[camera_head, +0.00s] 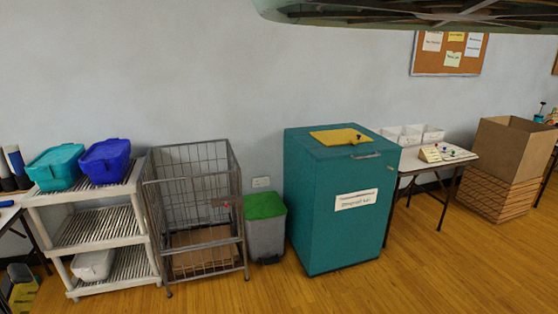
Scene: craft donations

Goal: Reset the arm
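My arm and my gripper do not show in the head camera view, so the arm's pose and whether the gripper is open or shut cannot be seen. The view shows a row of furniture along a pale wall. A teal donation cabinet (320,220) with a yellow panel (341,137) on its top and a white label on its front stands near the middle.
A white shelf (97,224) with teal and blue bins stands left, beside a wire cage (193,215). A grey bin with a green lid (265,229) stands by the cabinet. A small table (460,157) and a large cardboard box (501,165) stand right. Front floor looks clear.

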